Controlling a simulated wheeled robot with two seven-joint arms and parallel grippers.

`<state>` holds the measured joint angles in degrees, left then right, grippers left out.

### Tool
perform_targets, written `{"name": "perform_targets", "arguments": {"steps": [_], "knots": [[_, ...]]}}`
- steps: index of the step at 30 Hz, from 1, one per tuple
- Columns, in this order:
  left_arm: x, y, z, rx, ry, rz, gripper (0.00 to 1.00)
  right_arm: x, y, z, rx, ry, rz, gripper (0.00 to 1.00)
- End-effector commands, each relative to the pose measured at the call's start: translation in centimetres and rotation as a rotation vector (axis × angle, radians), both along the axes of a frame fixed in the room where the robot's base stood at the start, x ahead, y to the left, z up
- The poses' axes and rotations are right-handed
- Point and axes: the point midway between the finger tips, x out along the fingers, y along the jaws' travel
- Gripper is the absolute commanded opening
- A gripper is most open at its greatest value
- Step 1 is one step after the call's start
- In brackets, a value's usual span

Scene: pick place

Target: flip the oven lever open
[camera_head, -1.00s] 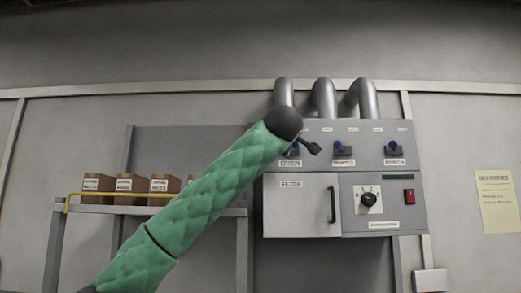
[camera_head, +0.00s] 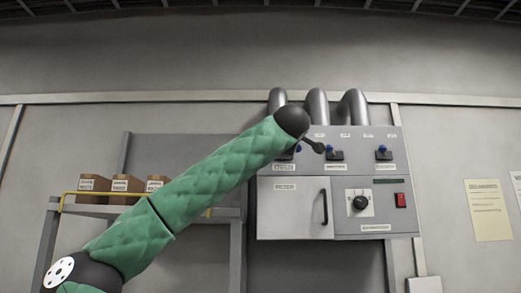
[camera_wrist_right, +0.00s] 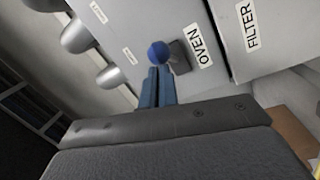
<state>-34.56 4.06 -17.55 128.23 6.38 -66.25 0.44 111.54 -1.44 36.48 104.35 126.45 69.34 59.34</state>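The grey oven panel (camera_head: 365,150) is on the wall unit in the head view, with blue-knobbed levers in a row. The oven lever (camera_head: 297,149) is the leftmost and is partly hidden by my green-sleeved arm. In the right wrist view, the lever's blue ball knob (camera_wrist_right: 158,53) stands beside the label OVEN (camera_wrist_right: 200,46). My right gripper (camera_wrist_right: 158,87) has its two fingers together, tips close to the knob; contact is unclear. In the head view the gripper (camera_head: 318,147) shows small and dark in front of the panel. My left gripper is not in view.
Below the levers are a door with a black handle (camera_head: 324,208), a black dial (camera_head: 360,203) and a red switch (camera_head: 401,200). Curved grey pipes (camera_head: 317,105) rise above. A shelf (camera_head: 215,212) with cardboard boxes (camera_head: 128,187) stands left.

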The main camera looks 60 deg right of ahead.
Motion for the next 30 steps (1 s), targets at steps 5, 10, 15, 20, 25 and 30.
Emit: {"name": "perform_targets", "arguments": {"steps": [5, 10, 15, 20, 25, 30], "knots": [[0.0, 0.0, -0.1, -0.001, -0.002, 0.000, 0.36, -0.5, -0.3, -0.1, 0.003, -0.004, -0.009, 0.00], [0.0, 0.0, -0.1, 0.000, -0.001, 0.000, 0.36, -0.6, -0.4, -0.2, 0.004, -0.005, -0.009, 0.00], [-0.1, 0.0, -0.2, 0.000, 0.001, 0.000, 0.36, -0.5, -0.2, -0.1, 0.004, -0.004, -0.011, 0.00], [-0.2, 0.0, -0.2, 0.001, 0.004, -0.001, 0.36, 0.3, 1.0, 0.6, 0.001, -0.002, -0.011, 0.00], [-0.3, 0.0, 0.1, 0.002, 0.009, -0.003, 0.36, 1.4, 2.9, 1.5, -0.003, 0.000, -0.012, 0.00], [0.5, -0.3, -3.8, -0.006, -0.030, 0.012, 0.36, -1.4, 4.6, 0.8, -0.003, -0.002, -0.012, 0.00]]}}
